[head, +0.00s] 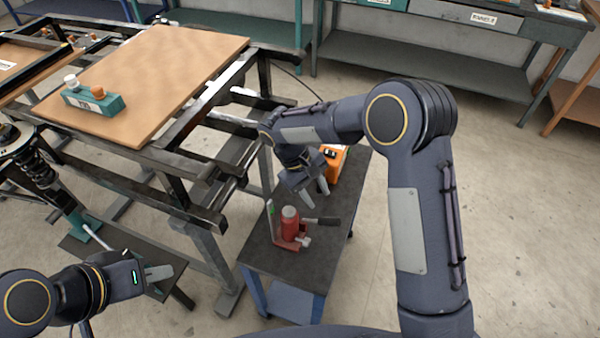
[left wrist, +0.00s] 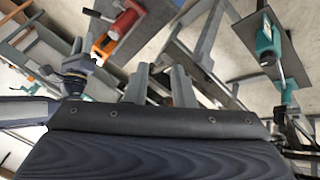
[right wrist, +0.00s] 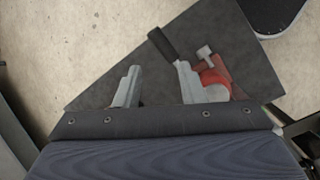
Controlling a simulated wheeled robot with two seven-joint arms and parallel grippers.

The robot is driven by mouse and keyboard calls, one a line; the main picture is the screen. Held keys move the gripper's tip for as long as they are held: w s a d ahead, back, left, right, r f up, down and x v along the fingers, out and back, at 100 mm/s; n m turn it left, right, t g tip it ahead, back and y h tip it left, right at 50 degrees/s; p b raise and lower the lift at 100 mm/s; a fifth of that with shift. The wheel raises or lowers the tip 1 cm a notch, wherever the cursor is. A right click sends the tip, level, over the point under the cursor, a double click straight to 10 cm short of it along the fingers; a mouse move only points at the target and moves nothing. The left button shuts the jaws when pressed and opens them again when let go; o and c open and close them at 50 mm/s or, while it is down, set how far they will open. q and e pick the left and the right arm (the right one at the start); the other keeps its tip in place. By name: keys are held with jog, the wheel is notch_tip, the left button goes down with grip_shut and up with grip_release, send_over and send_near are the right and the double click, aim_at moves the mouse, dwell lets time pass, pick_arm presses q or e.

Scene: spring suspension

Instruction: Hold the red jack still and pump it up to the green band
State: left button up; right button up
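The red jack (head: 290,230) stands upright on a small dark-topped cart (head: 262,250), with a pale cap on top. A thin upright strip with a green mark (head: 271,209) stands at its left. Its dark handle (head: 325,221) sticks out to the right. My right gripper (head: 316,192) is open and empty above and behind the jack. In the right wrist view the handle (right wrist: 163,44) lies ahead of the fingers, and one finger partly hides the jack (right wrist: 218,76). My left gripper (head: 165,279) is open and empty, left of the cart; its wrist view shows the jack (left wrist: 122,28) at the top.
An orange box (head: 336,162) sits at the cart's far end. A steel frame with a wooden board (head: 185,70) stands left of the cart. A low dark stand with a teal tool (head: 80,224) is near my left arm. Floor right of the cart is clear.

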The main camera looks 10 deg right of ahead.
pick_arm(q)
jog(key=shift+w+a+f+m, duration=0.1)
jog(key=shift+w+m, duration=0.2)
jog(key=shift+m, duration=0.3)
jog(key=n+g+y, duration=0.2)
jog(key=n, duration=2.8)
send_over(269, 212)
jog(key=s+a, duration=0.1)
jog(key=s, duration=0.1)
notch_tip(269, 212, down, 13)
jog(key=shift+f, duration=0.1)
jog(key=shift+x, duration=3.75)
jog(key=shift+w, duration=0.2)
grip_shut()
